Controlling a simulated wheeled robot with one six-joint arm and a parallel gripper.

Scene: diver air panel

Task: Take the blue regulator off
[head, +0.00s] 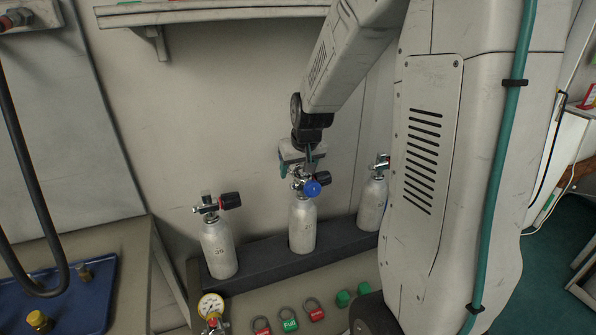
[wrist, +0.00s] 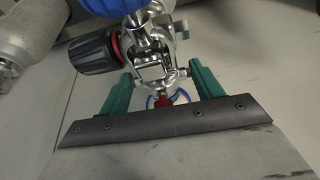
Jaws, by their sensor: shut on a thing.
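The blue regulator (head: 312,187) is a metal fitting with a round blue cap. It sits at the top of the middle grey cylinder (head: 302,225), beside a black valve knob (head: 323,177). My gripper (head: 300,164) comes down on it from above and behind. In the wrist view the two green fingers of my gripper (wrist: 162,76) are shut on the regulator's metal yoke. The regulator's blue cap (wrist: 138,6) is cut off by the top edge there. A red-collared black knob (wrist: 97,52) is left of the yoke. I cannot tell whether the yoke is loose on the valve.
A left cylinder (head: 219,250) and a right cylinder (head: 371,204) stand in the same dark rack (head: 265,260). A gauge (head: 211,307), red tags (head: 315,310) and green tags (head: 343,298) lie in front. A blue tray (head: 75,298) is at the left. A shelf (head: 215,12) hangs above.

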